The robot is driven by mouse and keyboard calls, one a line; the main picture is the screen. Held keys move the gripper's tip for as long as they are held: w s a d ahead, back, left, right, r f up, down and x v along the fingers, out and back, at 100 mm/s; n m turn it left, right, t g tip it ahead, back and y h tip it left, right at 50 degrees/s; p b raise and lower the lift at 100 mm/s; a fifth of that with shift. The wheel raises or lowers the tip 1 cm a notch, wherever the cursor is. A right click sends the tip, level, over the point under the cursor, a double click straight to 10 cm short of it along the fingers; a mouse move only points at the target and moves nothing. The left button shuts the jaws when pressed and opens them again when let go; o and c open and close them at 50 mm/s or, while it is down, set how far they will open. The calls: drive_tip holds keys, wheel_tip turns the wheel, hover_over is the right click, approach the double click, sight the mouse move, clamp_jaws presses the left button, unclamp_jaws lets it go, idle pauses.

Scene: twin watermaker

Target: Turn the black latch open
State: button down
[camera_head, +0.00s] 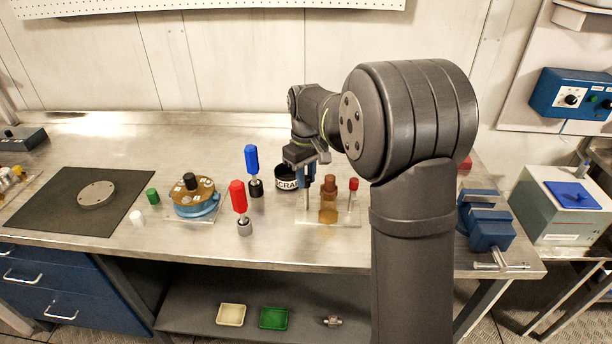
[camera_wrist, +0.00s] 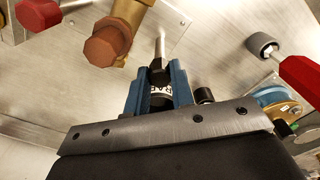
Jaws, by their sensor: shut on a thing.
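My gripper (camera_head: 308,178) points down at the upright at the left end of a small clear plate (camera_head: 325,222) on the bench. In the wrist view, its blue fingers (camera_wrist: 158,80) are closed around a small black part, which I take to be the black latch (camera_wrist: 157,66). A thin metal rod (camera_wrist: 161,42) runs from it and also shows below the fingers in the head view (camera_head: 307,199). The fingers hide most of the latch, so its turn angle cannot be read.
On the same plate stand a brass fitting with a brown cap (camera_head: 328,202) and a red-topped post (camera_head: 353,193). A black SCRAP bowl (camera_head: 287,184) is close behind. Red-handled (camera_head: 239,198) and blue-handled (camera_head: 252,160) tools and a blue dial unit (camera_head: 196,206) stand left.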

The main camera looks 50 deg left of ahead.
idle(0.4)
drive_tip(key=c, duration=1.2)
unclamp_jaws()
drive_tip(key=shift+c, duration=0.2)
wheel_tip(320, 180, up, 17)
drive_tip(key=shift+r, duration=0.2)
wheel_tip(320, 180, down, 18)
drive_tip(key=shift+r, duration=0.25)
drive_tip(key=shift+r, duration=0.1)
